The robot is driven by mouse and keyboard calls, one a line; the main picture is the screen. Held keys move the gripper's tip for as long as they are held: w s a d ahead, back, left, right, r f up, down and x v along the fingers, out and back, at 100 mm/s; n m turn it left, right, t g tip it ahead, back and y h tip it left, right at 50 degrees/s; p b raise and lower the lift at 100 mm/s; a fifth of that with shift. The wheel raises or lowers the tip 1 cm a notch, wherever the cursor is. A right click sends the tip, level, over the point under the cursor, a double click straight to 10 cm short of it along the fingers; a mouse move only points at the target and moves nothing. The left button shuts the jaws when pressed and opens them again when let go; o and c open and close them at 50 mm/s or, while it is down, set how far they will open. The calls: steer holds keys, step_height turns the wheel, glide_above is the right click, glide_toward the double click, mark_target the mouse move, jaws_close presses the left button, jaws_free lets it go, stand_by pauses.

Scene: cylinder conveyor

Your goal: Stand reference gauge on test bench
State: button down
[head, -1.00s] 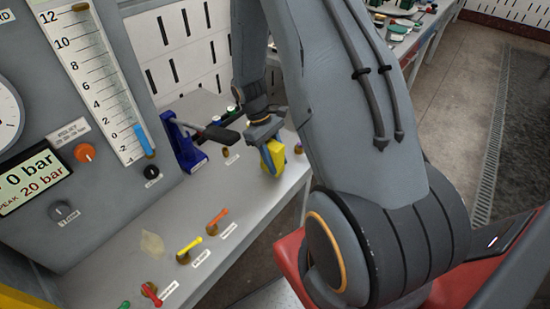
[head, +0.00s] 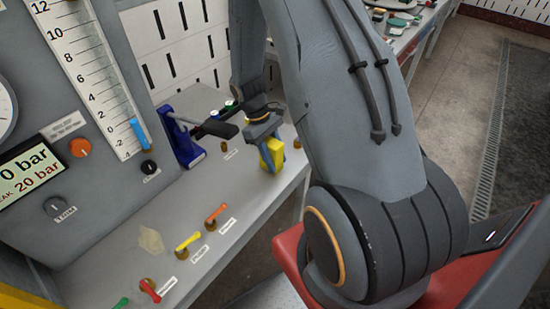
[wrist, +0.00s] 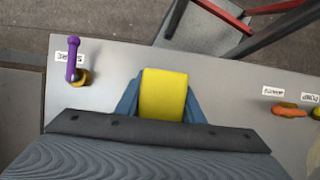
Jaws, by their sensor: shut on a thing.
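A yellow block-shaped thing, which I take to be the reference gauge (head: 272,154), is held between the blue fingers of my gripper (head: 274,157). In the wrist view the yellow gauge (wrist: 164,94) fills the space between the two blue fingers, and my gripper (wrist: 165,100) is shut on it. The test bench (head: 255,190) is the grey top below. The gauge is over the bench's right part near its front edge. I cannot tell whether its bottom touches the top.
A blue hand pump (head: 184,145) with a black-gripped lever stands left of my gripper. Orange (head: 216,214), yellow (head: 188,241) and red (head: 150,291) valve handles line the bench front. A purple-handled valve (wrist: 74,62) is beside the gauge. A gauge panel (head: 75,60) rises behind.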

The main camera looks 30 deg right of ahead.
steer(key=shift+f, duration=0.3)
steer(key=c, duration=1.1)
jaws_free()
